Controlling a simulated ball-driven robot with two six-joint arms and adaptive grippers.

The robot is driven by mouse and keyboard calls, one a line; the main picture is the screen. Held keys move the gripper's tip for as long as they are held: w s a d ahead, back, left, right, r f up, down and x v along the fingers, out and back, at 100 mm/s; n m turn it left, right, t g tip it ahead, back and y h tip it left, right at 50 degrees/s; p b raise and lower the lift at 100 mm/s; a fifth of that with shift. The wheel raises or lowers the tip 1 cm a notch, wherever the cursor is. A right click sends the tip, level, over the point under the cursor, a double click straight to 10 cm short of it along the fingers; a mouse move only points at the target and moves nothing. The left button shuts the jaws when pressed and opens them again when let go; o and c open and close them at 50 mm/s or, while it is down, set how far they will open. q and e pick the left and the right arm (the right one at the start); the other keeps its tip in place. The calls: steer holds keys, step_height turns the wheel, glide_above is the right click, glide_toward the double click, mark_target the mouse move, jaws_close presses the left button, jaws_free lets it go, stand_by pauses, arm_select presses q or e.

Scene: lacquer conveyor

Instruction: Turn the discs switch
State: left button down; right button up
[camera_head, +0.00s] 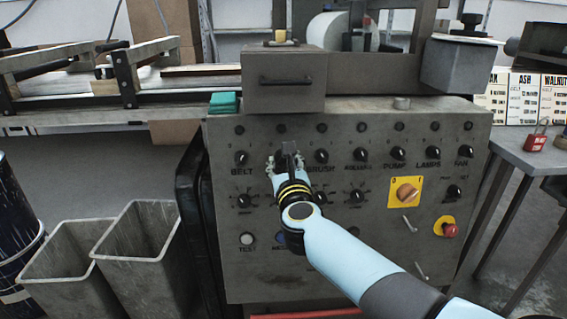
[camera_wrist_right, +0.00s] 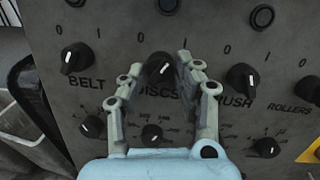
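The discs switch (camera_wrist_right: 160,67) is a black round knob with a white pointer mark, above the printed word DISCS on the grey control panel (camera_head: 345,277). In the right wrist view it lies between the two fingertips of my right gripper (camera_wrist_right: 157,66). The fingers are spread on either side of it, and some gap shows beside the knob. In the head view my right gripper (camera_head: 286,161) is in front of the panel and hides this switch and part of its label. My left gripper is in neither view.
The belt knob (camera_wrist_right: 76,58) is close on the left and the brush knob (camera_wrist_right: 242,77) close on the right. Smaller dials (camera_wrist_right: 152,135) sit below. A red stop button (camera_head: 449,230) and an orange rotary switch (camera_head: 407,193) are further right. Grey bins (camera_head: 135,245) stand left.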

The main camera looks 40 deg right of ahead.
jaws_close()
steer(key=n+p, duration=0.1)
steer(key=n, duration=0.1)
steer(key=n+y+p, duration=0.1)
steer(key=p, duration=0.1)
steer(key=shift+d+r+n, duration=0.1)
steer(key=shift+r+n, duration=0.2)
steer(key=shift+n, duration=0.1)
steer(key=n+y+p, duration=0.1)
steer(key=n+p, duration=0.3)
steer(key=n, duration=0.1)
steer(key=shift+r+p, duration=0.1)
steer(key=shift+p, duration=0.2)
steer(key=n+p, duration=0.3)
steer(key=shift+d+g+y, duration=0.1)
steer(key=shift+g+y, duration=0.2)
steer(key=shift+n+p, duration=0.35)
steer(key=shift+n, duration=0.25)
steer(key=shift+s, duration=0.1)
